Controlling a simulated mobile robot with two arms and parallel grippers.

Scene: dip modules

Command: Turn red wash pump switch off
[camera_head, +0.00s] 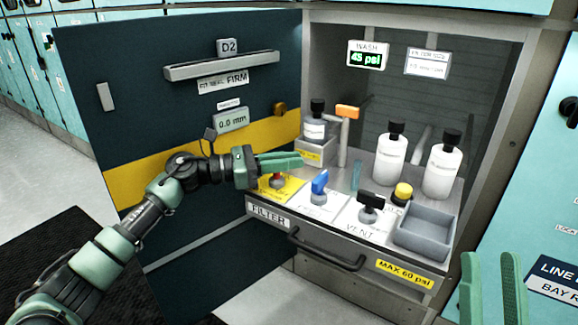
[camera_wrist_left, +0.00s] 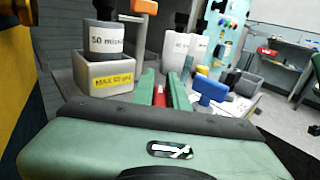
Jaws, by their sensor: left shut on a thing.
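My left gripper (camera_head: 297,160) is over the yellow-labelled spot at the left end of the switch row. In the left wrist view, the red switch handle (camera_wrist_left: 159,97) shows between the two green fingers (camera_wrist_left: 160,75), and the gripper is shut on it. Which way the handle points is hard to tell. My right gripper (camera_head: 490,258) is at the lower right, open and empty, away from the panel.
A blue switch (camera_head: 319,182), a black switch (camera_head: 371,202) and a yellow knob (camera_head: 403,191) stand to the right. A bottle in a grey holder (camera_head: 316,150) and an orange-topped lever (camera_head: 347,112) are close behind. The display (camera_head: 367,56) reads 45 psi. The dark door (camera_head: 200,150) stands open at left.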

